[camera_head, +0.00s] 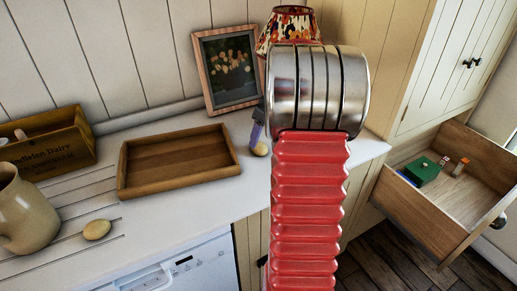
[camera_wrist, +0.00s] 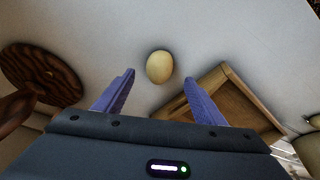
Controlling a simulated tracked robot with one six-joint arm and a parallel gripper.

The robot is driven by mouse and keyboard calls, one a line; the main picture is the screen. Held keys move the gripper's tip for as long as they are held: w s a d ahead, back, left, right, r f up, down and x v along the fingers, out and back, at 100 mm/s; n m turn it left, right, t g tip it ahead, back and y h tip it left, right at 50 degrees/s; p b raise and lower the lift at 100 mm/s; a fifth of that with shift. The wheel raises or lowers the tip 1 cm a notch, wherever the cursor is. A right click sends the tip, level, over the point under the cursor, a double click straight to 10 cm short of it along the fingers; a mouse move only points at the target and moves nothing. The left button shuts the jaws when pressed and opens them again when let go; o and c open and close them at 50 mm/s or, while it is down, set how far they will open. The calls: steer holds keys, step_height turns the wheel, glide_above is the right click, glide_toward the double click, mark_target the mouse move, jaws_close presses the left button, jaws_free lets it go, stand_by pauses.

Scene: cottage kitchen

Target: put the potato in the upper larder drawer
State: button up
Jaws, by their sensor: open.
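A pale potato (camera_head: 260,149) lies on the white worktop beside the tray's right end, partly hidden by my arm. The potato shows whole in the wrist view (camera_wrist: 160,66). My gripper (camera_wrist: 158,78) is open; its two blue fingers stand apart on either side of the potato's line, with no visible contact. In the head view one blue finger shows right by the potato, and my arm hides the rest. A second potato-like item (camera_head: 97,229) lies near the jug. A wooden drawer (camera_head: 424,215) is pulled open at the right, holding a green box (camera_head: 421,171) and small items.
A shallow wooden tray (camera_head: 122,181) stands empty left of the potato. A framed picture (camera_head: 228,68) and a patterned lamp (camera_head: 290,26) stand behind. A jug (camera_head: 24,212) and a wooden crate (camera_head: 48,158) are at left. The drawer's front half has bare floor.

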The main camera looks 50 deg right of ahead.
mark_target(260, 143)
steer(key=shift+x, duration=2.6)
steer(key=shift+d, duration=0.1)
steer(key=c, duration=1.3)
steer(key=shift+r, duration=0.15)
step_height(260, 143, up, 10)
steer(key=shift+f, duration=0.1)
